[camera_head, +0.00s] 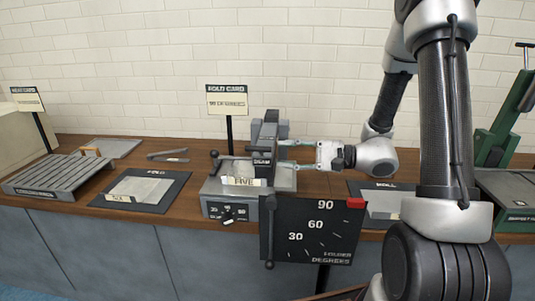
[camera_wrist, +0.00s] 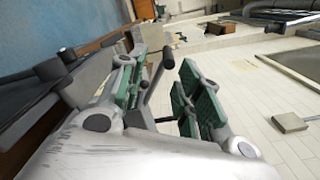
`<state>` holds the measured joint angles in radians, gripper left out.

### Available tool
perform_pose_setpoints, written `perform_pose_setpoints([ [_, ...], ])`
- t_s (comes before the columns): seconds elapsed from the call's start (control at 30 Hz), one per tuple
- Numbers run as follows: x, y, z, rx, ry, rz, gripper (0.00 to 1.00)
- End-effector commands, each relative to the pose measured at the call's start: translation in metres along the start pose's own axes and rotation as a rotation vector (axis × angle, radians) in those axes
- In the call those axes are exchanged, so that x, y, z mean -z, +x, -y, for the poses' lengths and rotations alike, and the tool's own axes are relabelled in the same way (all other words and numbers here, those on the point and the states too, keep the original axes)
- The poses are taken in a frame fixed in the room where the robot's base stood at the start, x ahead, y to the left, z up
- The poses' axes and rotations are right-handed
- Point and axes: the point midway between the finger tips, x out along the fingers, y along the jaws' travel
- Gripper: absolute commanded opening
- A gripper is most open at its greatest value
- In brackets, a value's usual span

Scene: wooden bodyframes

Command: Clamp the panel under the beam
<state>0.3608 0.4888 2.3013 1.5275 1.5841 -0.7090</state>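The folding machine (camera_head: 215,187) stands mid-bench with its dark upright beam (camera_head: 262,160), labelled BEAM. A light panel (camera_head: 240,168) lies on its bed with a tag reading FIVE at its front edge. How far the panel reaches under the beam, and whether the beam touches it, I cannot tell. My gripper (camera_head: 300,156) points left, just right of the beam. In the wrist view its green-padded fingers (camera_wrist: 163,90) stand apart. A grey lever with a dark knob (camera_wrist: 168,61) shows between them, without clear contact on both sides.
A degrees board (camera_head: 313,230) hangs at the machine's front right. Left are a dark mat (camera_head: 172,190) with a tagged sheet (camera_head: 140,189), a slatted rack (camera_head: 60,176) and tongs (camera_head: 168,155). Right are another mat (camera_head: 365,192) and a green press (camera_head: 505,125).

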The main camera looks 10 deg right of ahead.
Motion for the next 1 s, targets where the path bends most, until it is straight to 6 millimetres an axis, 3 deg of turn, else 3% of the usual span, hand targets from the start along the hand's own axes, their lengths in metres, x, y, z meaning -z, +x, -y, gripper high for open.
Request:
perform_pose_setpoints([
  [0.1, 0.001, -0.023, 0.000, 0.001, 0.000, -0.005, 0.35],
  [0.3, 0.001, -0.041, 0.000, 0.000, 0.001, -0.002, 0.35],
  [0.87, 0.002, -0.043, -0.002, -0.007, 0.040, -0.008, 0.35],
  [1.0, -0.003, -0.053, -0.039, -0.157, 0.174, -0.009, 0.35],
])
